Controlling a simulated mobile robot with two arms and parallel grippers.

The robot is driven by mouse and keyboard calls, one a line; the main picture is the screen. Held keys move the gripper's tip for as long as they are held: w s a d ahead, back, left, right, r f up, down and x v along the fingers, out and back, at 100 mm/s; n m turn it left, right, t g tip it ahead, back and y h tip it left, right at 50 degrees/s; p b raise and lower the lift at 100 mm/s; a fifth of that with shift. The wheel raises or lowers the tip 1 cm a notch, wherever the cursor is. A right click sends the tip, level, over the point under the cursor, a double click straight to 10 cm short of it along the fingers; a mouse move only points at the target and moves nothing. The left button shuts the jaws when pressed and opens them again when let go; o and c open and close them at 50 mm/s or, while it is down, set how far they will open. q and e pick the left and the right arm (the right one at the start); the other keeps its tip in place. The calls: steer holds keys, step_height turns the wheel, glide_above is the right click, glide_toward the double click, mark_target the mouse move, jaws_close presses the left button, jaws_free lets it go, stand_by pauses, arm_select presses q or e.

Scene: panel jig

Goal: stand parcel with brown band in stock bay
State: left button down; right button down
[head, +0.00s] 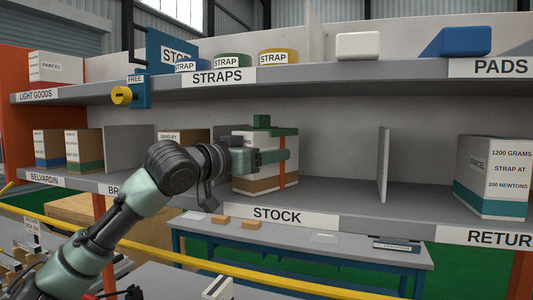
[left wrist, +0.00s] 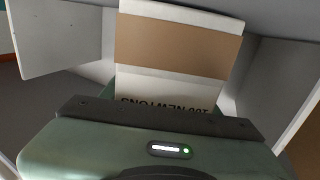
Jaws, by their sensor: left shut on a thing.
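The white parcel with a brown band (head: 257,184) is upright in the stock bay, near the bay's left divider. Its brown band runs around the lower part, and an orange strip shows down its side. My left gripper (head: 272,157) is shut on it, its green fingers across the parcel's upper part. In the left wrist view the parcel (left wrist: 176,48) appears upside down, with its band and part of its printing visible. I cannot tell whether its base touches the shelf. The STOCK label (head: 277,215) is on the shelf edge below. My right gripper is not in view.
A divider (head: 384,165) bounds the bay on the right, with bare shelf (head: 340,190) before it. A teal-banded parcel (head: 490,175) stands further right. Several parcels stand in bays at left. The upper shelf (head: 300,75) runs overhead. A yellow rail (head: 180,257) crosses in front.

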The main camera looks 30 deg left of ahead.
arm_select(q)
steer(key=shift+d+r, duration=0.1)
steer(key=c, duration=0.8)
jaws_free()
steer(key=shift+w+f, duration=0.1)
steer(key=shift+f, duration=0.2)
steer(key=o, duration=0.4)
steer(key=shift+r, duration=0.1)
steer(key=shift+r, duration=0.15)
steer(key=shift+s, duration=0.35)
steer(key=s+b, duration=0.1)
steer(key=s, duration=0.2)
steer(key=s+a+b, duration=0.1)
steer(key=s+b, duration=0.1)
steer(key=s, duration=0.2)
steer(key=s+b, duration=0.2)
steer(key=s, duration=0.1)
steer(key=shift+s+a, duration=0.3)
steer(key=shift+a, duration=0.1)
steer(key=shift+s, duration=0.4)
